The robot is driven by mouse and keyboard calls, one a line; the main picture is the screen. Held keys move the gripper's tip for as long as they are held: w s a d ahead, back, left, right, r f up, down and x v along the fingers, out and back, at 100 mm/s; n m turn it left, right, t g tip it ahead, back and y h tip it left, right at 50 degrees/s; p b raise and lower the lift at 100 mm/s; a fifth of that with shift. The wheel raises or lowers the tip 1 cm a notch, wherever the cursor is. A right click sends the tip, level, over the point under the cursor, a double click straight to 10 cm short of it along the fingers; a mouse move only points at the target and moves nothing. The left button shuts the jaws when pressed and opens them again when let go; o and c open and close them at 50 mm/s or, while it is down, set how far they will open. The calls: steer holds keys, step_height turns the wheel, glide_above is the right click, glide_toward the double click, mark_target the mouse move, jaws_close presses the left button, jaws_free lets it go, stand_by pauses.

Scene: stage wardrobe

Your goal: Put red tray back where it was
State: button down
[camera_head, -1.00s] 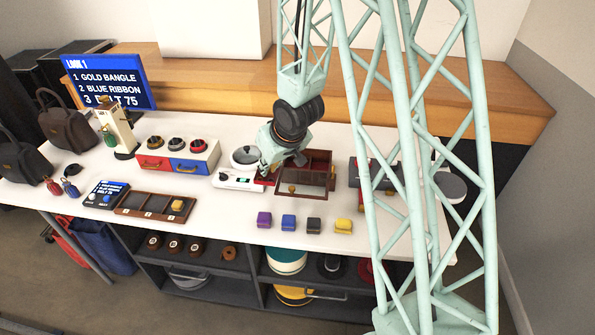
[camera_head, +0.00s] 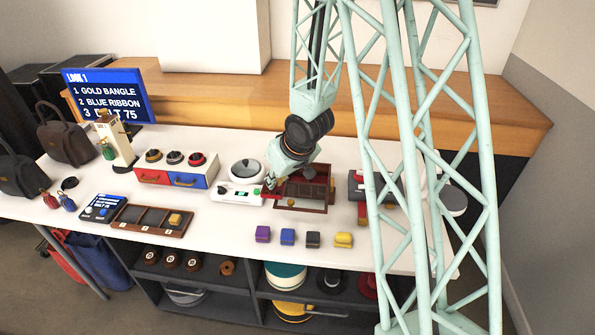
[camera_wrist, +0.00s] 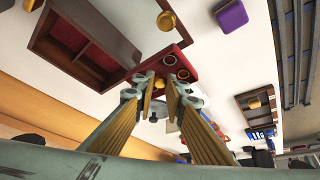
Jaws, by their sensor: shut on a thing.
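A wooden box (camera_head: 330,186) with dark red compartments stands on the white table, right of the white scale; it also shows in the wrist view (camera_wrist: 88,42). The red tray (camera_wrist: 178,62) is a small red piece at the box's edge, with two ring-like round items on it. My gripper (camera_wrist: 160,80) is shut on the tray's near edge. In the head view my gripper (camera_head: 270,188) is over the left side of the box and hides part of it. I cannot tell whether the tray touches the box.
A framed pale panel with a brass knob (camera_head: 291,203) adjoins the box's front. The white scale with a round pan (camera_head: 238,192) is close on the left. Several small coloured blocks (camera_head: 287,237) lie in front. A grey-topped item (camera_head: 375,187) stands to the right.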

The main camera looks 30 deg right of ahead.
steer(key=w+d, duration=0.3)
steer(key=d, duration=0.2)
steer(key=w+d+f+p, duration=0.1)
steer(key=w+d, duration=0.2)
steer(key=d, duration=0.3)
steer(key=shift+w+d+p, duration=0.2)
steer(key=shift+w+p, duration=0.1)
steer(key=shift+f, duration=0.1)
steer(key=shift+w+d+f+b, duration=0.1)
steer(key=shift+d+f+b, duration=0.1)
steer(key=shift+f+b, duration=0.6)
steer(key=shift+w+d+f+b, duration=0.15)
steer(key=shift+f+b, duration=0.3)
steer(key=shift+f, duration=0.6)
steer(key=shift+s+f+b, duration=0.1)
steer(key=shift+f+b, duration=0.2)
steer(key=shift+f, duration=0.25)
steer(key=c, duration=2.6)
jaws_free()
steer(key=shift+c, duration=0.2)
steer(key=shift+r, duration=0.2)
